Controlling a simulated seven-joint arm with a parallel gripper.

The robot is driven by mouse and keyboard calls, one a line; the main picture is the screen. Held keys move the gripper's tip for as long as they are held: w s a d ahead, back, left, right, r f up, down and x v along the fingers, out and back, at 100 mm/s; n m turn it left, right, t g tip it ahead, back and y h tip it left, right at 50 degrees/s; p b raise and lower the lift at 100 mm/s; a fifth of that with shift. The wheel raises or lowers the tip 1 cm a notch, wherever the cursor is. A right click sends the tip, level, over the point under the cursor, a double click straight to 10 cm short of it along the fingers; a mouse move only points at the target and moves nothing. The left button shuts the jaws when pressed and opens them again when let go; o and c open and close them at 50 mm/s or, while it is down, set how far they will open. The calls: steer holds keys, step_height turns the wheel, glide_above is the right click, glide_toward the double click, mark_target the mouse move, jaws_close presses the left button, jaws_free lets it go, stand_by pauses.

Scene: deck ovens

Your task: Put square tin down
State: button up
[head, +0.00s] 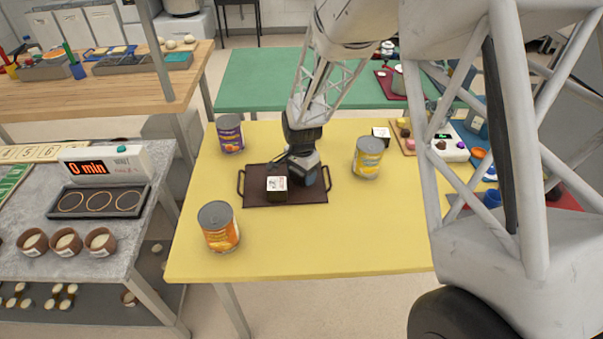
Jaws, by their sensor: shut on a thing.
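A small square tin (277,194), dark-sided with a pale printed top, is at the brown tray (315,194) on the yellow table. My gripper (289,181) is right beside the tin, over the tray, and is shut on it. The fingertips are mostly hidden behind the tin and the gripper's own body. From this view I cannot tell whether the tin touches the tray or hangs just above it.
Cans stand around the tray: a purple one (230,135) behind left, an orange one (219,228) in front left, a yellow one (368,158) at right. Another small box (381,134) stands behind the yellow can. The table's front middle (320,240) is clear.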

steer(key=shift+f, duration=0.15)
steer(key=o, duration=1)
steer(key=shift+o, duration=0.2)
steer(key=shift+r, duration=0.2)
step_height(320, 180, up, 12)
stand_by(0.5)
